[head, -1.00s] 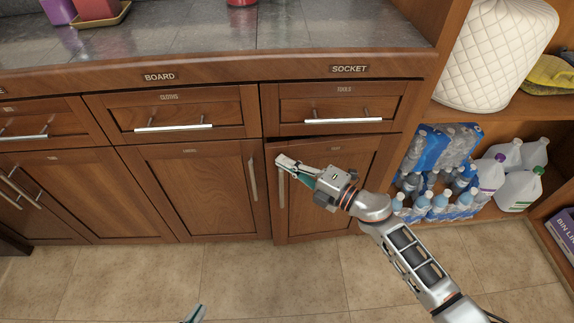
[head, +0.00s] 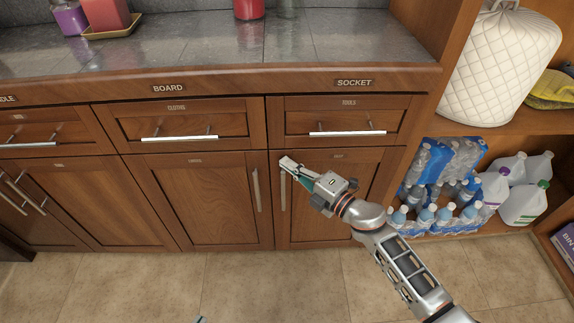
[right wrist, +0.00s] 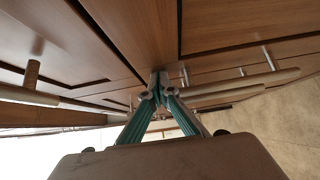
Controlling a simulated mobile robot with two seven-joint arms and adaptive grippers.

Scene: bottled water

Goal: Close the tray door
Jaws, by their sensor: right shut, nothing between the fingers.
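The wooden cabinet door (head: 350,185) below the right drawer has a vertical metal handle at its left edge. It looks flush with the cabinet front. My right gripper (head: 287,163) is shut and empty at the upper left of this door, close to the handle's top. In the right wrist view my fingertips (right wrist: 160,80) meet right at the wood, with handle bars to either side. I cannot tell whether they touch the door. Only a small tip of my left gripper (head: 200,319) shows at the bottom edge.
Drawers with bar handles (head: 348,133) run above the doors. A neighbouring door (head: 200,200) lies to the left. An open shelf on the right holds bottled water (head: 430,205), jugs (head: 525,203) and a white quilted container (head: 500,65). The tiled floor (head: 120,290) is clear.

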